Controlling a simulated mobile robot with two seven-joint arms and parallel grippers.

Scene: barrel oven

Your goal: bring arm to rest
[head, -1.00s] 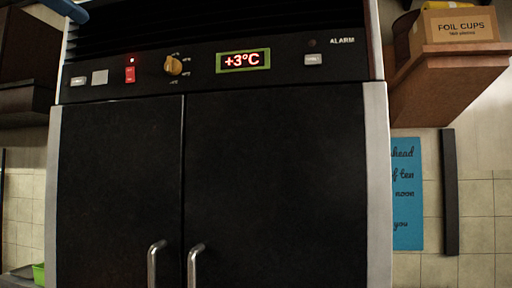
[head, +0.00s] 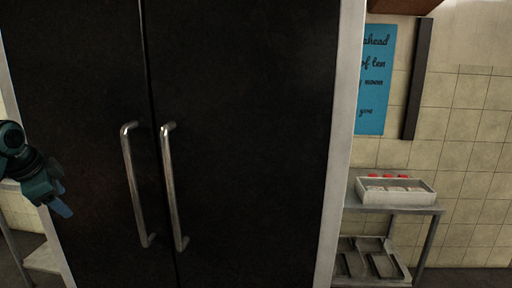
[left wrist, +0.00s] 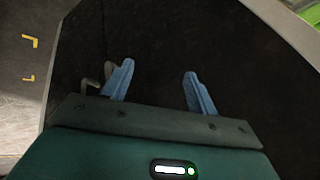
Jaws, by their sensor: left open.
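My left gripper (head: 60,200) is at the left edge of the head view, in front of the left door of a tall black cabinet (head: 250,120). In the left wrist view its two blue fingers (left wrist: 157,92) are apart with nothing between them. The cabinet's two doors are shut, with upright metal handles, a left one (head: 136,185) and a right one (head: 173,188). The gripper is to the left of both handles and apart from them in the head view. A bent handle shows beside the left finger in the wrist view. My right gripper is not in view.
A metal side table (head: 425,208) stands right of the cabinet, with a white tray (head: 398,196) of small red-topped items on it and dark metal pans (head: 372,258) on its lower shelf. A blue sign (head: 374,80) hangs on the tiled wall. Floor markings (left wrist: 29,41) show at left.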

